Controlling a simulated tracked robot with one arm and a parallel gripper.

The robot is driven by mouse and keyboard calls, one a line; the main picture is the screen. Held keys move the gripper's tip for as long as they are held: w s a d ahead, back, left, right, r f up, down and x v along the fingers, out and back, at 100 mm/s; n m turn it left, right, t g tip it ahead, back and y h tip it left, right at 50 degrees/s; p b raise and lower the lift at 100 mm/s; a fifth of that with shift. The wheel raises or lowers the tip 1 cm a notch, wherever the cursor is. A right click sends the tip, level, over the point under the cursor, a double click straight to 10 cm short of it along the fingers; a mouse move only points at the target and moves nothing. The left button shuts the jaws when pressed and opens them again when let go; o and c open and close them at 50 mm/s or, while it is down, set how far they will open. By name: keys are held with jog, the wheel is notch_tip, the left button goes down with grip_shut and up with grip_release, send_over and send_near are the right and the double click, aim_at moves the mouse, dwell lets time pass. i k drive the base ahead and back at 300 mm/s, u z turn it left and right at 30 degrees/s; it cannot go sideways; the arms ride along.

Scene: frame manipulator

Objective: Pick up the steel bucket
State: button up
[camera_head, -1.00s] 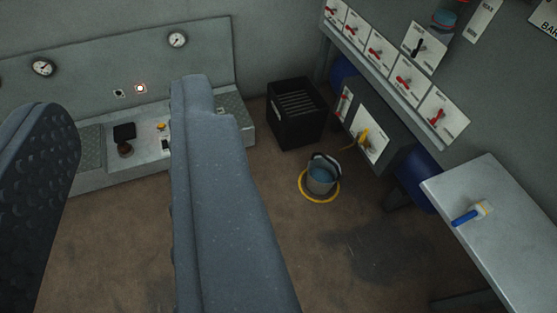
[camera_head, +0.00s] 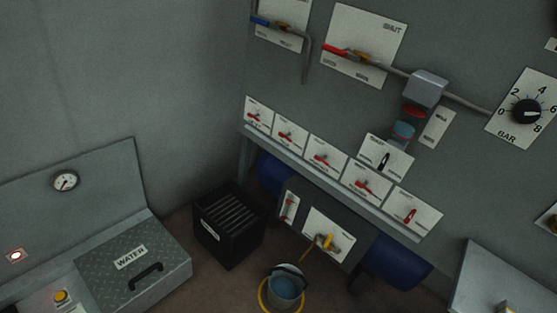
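The steel bucket (camera_head: 284,290) stands upright on the floor at the bottom middle of the head view. It has a dark handle and bluish contents that look like water. A yellow ring (camera_head: 263,296) on the floor runs around its base; the lower part is cut off by the picture's edge. A small yellow tap (camera_head: 326,241) on a white plate is just above and right of the bucket. My gripper is not in view.
A black slatted crate (camera_head: 228,228) stands left of the bucket. A grey box marked WATER (camera_head: 131,258) is at lower left. A wall panel with red levers (camera_head: 322,157) fills the right, above blue drums (camera_head: 398,270). A grey table (camera_head: 490,280) is at lower right.

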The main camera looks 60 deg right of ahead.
aim_at(287, 284)
jog(key=z, duration=0.5)
jog(key=i, duration=0.95)
jog(key=z, duration=0.7)
jog(key=k, duration=0.85)
jog(key=z, duration=0.2)
jog(key=i, duration=0.9)
jog(key=u, duration=0.1)
